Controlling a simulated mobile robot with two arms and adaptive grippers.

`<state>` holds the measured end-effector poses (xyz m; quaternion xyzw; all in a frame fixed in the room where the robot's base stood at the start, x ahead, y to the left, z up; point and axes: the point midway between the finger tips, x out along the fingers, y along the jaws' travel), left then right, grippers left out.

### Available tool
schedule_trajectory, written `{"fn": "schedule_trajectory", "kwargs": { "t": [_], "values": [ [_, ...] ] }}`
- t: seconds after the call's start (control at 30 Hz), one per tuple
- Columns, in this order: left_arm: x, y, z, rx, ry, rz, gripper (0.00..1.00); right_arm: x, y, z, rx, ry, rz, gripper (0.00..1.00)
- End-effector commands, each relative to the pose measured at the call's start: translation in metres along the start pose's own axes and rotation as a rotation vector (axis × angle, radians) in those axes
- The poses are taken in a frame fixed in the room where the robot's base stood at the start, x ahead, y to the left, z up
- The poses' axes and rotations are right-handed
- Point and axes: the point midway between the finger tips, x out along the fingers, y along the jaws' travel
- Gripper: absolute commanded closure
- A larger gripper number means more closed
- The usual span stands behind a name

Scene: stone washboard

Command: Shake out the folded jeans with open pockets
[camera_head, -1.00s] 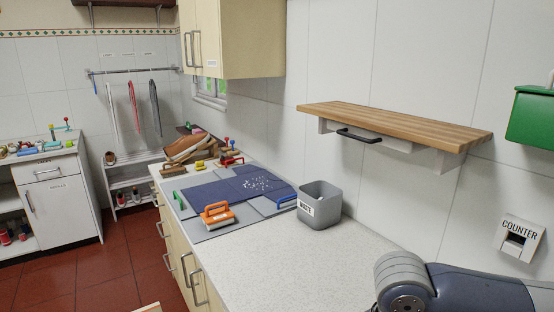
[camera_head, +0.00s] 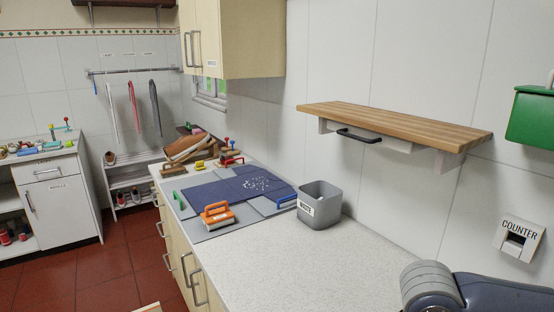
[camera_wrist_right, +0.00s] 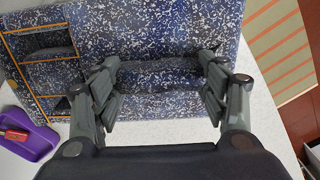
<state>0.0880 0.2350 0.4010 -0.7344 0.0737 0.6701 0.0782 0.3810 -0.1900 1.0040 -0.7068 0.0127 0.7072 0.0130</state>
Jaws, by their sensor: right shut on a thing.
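The folded jeans (camera_wrist_right: 150,25) fill the upper part of the right wrist view. They are dark blue with dense white specks, and orange stitching outlines dark pocket openings (camera_wrist_right: 45,42) at the left. My right gripper (camera_wrist_right: 160,88) is shut on a thick fold of the jeans, with one finger on each side of it. The jeans appear to be over a pale speckled surface. The head view shows neither gripper, only part of my arm at lower right. I do not make out these jeans in the head view.
A purple tray (camera_wrist_right: 35,145) with a red item is left of the jeans. A striped wooden surface (camera_wrist_right: 285,45) is at right. In the head view, a navy cloth (camera_head: 230,188), orange-handled block (camera_head: 217,215) and grey bin (camera_head: 320,206) are on the counter (camera_head: 290,265); its near part is clear.

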Motion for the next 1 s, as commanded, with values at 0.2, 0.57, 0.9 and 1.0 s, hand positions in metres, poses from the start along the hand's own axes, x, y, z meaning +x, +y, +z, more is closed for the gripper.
{"fn": "schedule_trajectory", "kwargs": {
  "t": [0.2,0.57,0.9,1.0],
  "values": [
    [0.0,0.0,0.0,0.0,0.0,0.0,1.0,-0.092,0.0,-0.001,-0.04,0.01,-0.003,0.99],
    [-0.001,-0.001,0.0,0.0,0.0,-0.001,1.0,-0.038,0.0,-0.003,-0.037,0.018,-0.005,0.99],
    [0.0,0.0,0.0,0.0,0.0,0.0,1.0,-0.004,0.002,0.003,-0.035,-0.009,0.003,0.99],
    [-0.001,-0.002,0.002,0.001,-0.003,-0.002,1.0,0.0,0.001,0.0,-0.036,0.004,-0.001,0.99]
  ]
}}
